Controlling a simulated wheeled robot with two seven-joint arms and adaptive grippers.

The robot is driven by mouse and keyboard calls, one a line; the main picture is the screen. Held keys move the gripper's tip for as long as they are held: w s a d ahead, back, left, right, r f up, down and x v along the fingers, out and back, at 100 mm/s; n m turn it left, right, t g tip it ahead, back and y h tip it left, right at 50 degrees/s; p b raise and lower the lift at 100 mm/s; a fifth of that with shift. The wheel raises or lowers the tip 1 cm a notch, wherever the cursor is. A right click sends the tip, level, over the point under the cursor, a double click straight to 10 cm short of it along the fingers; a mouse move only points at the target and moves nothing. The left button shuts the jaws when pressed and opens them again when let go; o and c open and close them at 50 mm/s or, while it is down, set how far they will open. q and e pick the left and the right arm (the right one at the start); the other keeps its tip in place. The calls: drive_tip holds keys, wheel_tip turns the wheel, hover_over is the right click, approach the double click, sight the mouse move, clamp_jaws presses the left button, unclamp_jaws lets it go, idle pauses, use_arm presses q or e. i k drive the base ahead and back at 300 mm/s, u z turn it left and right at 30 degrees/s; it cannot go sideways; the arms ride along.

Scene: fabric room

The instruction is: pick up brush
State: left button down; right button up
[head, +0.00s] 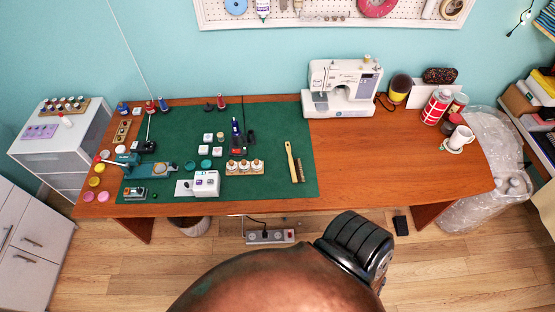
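The brush (291,163) has a yellow handle and dark bristles along its lower right part. It lies on the green cutting mat (270,130), near the mat's right edge and towards the front of the wooden table (400,170). Nothing covers it. Neither of my grippers shows in the head view, so their state and distance from the brush are hidden.
A sewing machine (342,88) stands behind and right of the brush. A wooden holder with white-topped jars (245,167) is left of it. Red cans (436,107) and a white mug (459,138) stand at right. The tabletop right of the brush is clear.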

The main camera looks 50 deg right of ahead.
sight(293, 166)
drive_tip(key=i, duration=0.85)
drive_tip(key=z, duration=1.85)
